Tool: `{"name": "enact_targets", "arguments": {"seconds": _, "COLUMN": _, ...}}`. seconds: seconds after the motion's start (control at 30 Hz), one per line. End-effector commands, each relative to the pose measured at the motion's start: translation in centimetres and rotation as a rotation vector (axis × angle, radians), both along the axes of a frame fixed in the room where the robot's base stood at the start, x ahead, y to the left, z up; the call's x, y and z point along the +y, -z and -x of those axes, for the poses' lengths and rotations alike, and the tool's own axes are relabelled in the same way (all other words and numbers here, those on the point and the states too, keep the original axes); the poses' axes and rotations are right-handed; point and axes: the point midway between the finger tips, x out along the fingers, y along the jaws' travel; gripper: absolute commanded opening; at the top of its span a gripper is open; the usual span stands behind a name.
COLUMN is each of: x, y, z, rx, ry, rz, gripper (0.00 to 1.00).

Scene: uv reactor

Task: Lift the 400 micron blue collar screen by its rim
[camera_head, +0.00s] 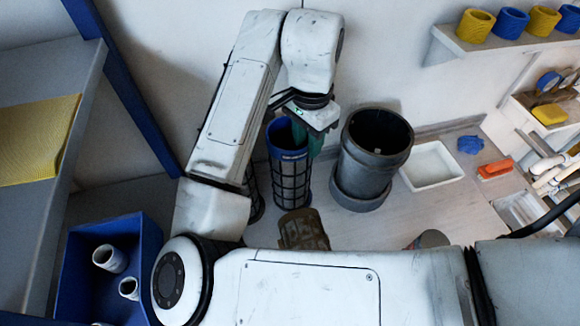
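The blue collar screen (291,180) stands upright on the counter, a tall black mesh cylinder with a blue collar at the top. My gripper (316,148) is at the right side of its collar, pointing down, with green fingers at the rim. The fingers overlap the collar in the picture, and I cannot tell whether they grip the rim. A second dark mesh cylinder (256,205) stands to the left, mostly hidden behind my arm. Any micron marking is too small to read.
A dark grey pot (363,178) stands close on the right. A brown object (303,230) lies in front. A white tray (433,165), blue cloth (471,144) and orange brush (495,169) lie farther right. A blue bin (85,270) with white pipe pieces is at lower left.

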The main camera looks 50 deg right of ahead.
Motion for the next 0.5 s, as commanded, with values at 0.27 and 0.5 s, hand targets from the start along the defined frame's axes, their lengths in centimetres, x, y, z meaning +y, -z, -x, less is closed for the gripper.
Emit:
{"name": "enact_targets", "arguments": {"seconds": 0.27, "x": 0.2, "y": 2.1, "z": 0.1, "rx": 0.003, "ry": -0.003, "rz": 0.001, "gripper": 0.33}}
{"name": "enact_targets", "arguments": {"seconds": 0.5, "x": 0.4, "y": 5.3, "z": 0.1, "rx": 0.001, "ry": -0.003, "rz": -0.001, "gripper": 0.33}}
